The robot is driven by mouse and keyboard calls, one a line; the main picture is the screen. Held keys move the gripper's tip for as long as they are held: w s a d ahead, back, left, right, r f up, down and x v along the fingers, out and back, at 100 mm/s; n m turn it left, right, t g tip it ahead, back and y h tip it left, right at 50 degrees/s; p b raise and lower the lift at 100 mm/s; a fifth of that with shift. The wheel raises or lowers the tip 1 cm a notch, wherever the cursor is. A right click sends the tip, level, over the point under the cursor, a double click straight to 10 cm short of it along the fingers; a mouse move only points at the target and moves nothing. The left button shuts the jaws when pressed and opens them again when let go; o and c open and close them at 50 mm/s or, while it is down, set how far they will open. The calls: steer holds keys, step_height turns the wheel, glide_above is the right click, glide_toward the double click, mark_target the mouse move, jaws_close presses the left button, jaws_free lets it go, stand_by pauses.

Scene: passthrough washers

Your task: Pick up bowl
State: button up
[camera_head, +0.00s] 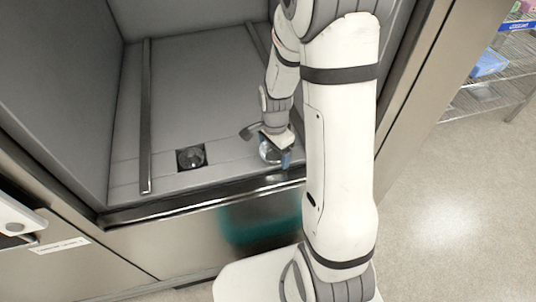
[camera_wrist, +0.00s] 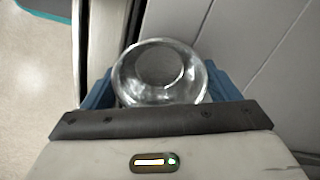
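The bowl (camera_wrist: 160,68) is round, clear and shiny like glass. In the wrist view it sits centred between the two blue fingers of my gripper (camera_wrist: 160,88), which meet its left and right sides with no gap showing. The gripper's dark front bar hides the bowl's near edge. In the head view the bowl (camera_head: 268,150) is at the front of the grey chamber, just inside its lip. My gripper (camera_head: 279,156) reaches down onto it from above. I cannot tell whether the bowl touches the chamber floor.
The grey chamber (camera_head: 200,90) has side walls, a dark rail (camera_head: 146,115) and a square opening (camera_head: 191,157) in its floor. Its metal front lip (camera_head: 205,200) runs close below the bowl. A wire shelf (camera_head: 490,90) stands at the right. Open floor (camera_head: 450,210) lies at the right.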

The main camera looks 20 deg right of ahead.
steer(key=c, duration=0.5)
